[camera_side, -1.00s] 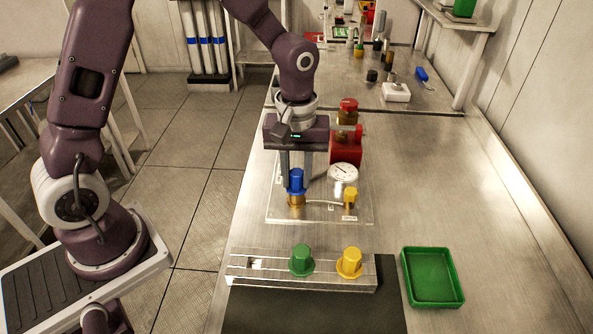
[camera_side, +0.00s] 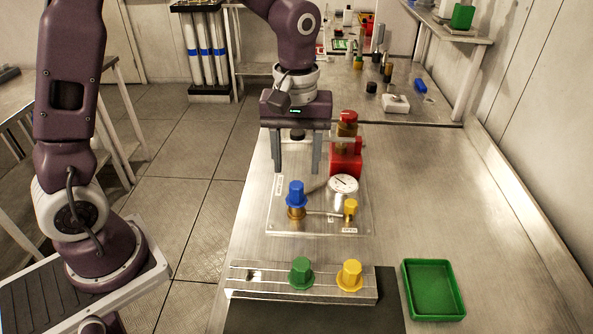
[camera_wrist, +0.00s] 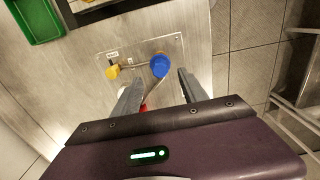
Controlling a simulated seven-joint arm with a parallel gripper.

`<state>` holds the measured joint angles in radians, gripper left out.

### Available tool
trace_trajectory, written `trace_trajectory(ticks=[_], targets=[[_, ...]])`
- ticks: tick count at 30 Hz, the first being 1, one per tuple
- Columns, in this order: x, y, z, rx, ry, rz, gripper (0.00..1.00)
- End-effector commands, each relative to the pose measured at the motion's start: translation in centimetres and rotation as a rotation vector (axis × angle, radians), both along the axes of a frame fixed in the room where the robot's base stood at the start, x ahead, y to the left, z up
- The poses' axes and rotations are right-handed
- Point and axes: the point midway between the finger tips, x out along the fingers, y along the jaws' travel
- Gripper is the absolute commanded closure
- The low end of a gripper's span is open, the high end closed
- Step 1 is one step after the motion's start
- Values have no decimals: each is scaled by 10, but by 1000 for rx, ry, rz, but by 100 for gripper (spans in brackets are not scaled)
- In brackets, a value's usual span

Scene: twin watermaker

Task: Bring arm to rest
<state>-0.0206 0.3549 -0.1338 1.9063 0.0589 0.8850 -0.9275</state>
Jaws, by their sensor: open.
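My gripper (camera_side: 297,170) is open and empty, with its fingers pointing down above the back left part of a clear plate. The blue knob (camera_side: 296,193) stands upright on a brass fitting on that plate, below and in front of the fingers and apart from them. In the wrist view, my gripper (camera_wrist: 157,85) shows its two fingers spread, with the blue knob (camera_wrist: 159,66) beyond the gap between them. The clear plate (camera_side: 290,226) also carries a round white gauge (camera_side: 343,185) and a small yellow knob (camera_side: 351,208).
A red block (camera_side: 346,160) with a red-capped jar (camera_side: 347,122) stands just right of my gripper. In front, a metal rack (camera_side: 250,281) holds a green knob (camera_side: 301,272) and a yellow knob (camera_side: 350,274). A green tray (camera_side: 433,317) lies at right.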

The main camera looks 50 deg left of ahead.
Motion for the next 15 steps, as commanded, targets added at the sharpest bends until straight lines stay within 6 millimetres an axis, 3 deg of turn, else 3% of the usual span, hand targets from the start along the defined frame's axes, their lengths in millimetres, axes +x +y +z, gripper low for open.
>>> trace_trajectory(ticks=[9, 12, 15], targets=[[-1, 0, 3, 1, -6, -8, 50], [-18, 5, 30, 13, -64, -88, 50], [-60, 14, 71, 44, -172, -256, 50]])
